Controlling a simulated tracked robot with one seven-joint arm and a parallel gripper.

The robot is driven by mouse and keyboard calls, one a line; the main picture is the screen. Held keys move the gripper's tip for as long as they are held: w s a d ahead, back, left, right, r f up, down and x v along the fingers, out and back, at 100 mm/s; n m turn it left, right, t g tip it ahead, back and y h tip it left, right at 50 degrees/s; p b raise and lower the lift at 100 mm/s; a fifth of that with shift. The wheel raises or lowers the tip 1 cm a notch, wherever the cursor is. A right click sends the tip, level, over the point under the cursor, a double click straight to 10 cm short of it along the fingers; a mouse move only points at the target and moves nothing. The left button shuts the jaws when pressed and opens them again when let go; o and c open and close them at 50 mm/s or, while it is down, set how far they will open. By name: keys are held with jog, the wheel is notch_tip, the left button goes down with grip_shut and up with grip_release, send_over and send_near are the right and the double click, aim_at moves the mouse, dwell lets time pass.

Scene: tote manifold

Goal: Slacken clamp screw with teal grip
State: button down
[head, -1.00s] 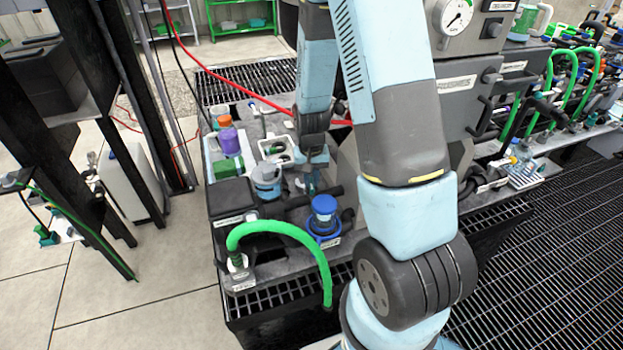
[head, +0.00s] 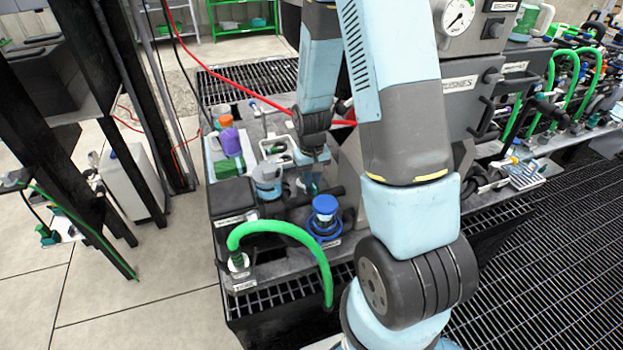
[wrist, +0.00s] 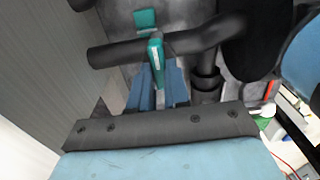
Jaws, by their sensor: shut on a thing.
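The clamp screw's teal grip (wrist: 156,58) shows in the wrist view as a narrow upright bar in front of a dark pipe (wrist: 115,53). My gripper (wrist: 157,80) has its two blue fingers on either side of the lower part of the grip and is shut on it. A second teal piece (wrist: 145,18) sits just beyond the pipe. In the head view my gripper (head: 312,180) points down among the bench parts, and the teal grip cannot be made out clearly there.
A blue-capped jar (head: 325,210) and a grey-lidded jar (head: 267,178) stand close to my gripper. A green hose (head: 290,230) arches at the bench's front. A grey cabinet (head: 470,95) stands to the right. A red hose (head: 255,97) crosses behind.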

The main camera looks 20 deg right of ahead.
jog(key=c, duration=1.1)
grip_release()
notch_tip(320, 180, up, 14)
jog(key=shift+f, duration=0.15)
jog(key=shift+w, duration=0.1)
jog(key=s+r+t, duration=0.5)
jog(key=s+r, duration=1.5)
jog(key=r, duration=0.3)
jog(key=shift+r+t, duration=0.3)
jog(key=shift+r, duration=0.05)
